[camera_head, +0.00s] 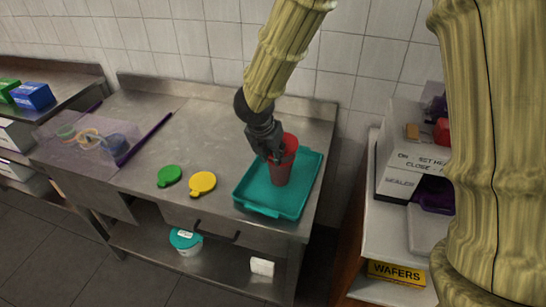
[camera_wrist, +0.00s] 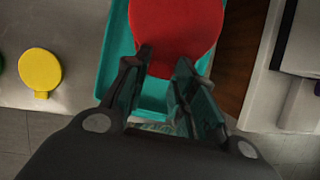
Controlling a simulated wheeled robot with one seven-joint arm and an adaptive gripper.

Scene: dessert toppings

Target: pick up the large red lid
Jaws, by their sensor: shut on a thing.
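The large red lid (camera_head: 290,142) is round and flat. It shows above the teal tray, at the top of a dark red cup (camera_head: 281,170); I cannot tell whether lid and cup touch. My gripper (camera_head: 272,156) is at the lid's near left edge. In the wrist view the red lid (camera_wrist: 177,28) fills the top middle, partly cut off by the frame. There my gripper (camera_wrist: 163,60) has its two fingertips on either side of the lid's near end, shut on it.
The cup stands on the teal tray (camera_head: 256,203) at the counter's right end. A green lid (camera_head: 169,175) and a yellow lid (camera_head: 202,183) lie left of it. A clear bin (camera_head: 85,140) is farther left. A white shelf unit (camera_head: 385,230) stands right, across a gap.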

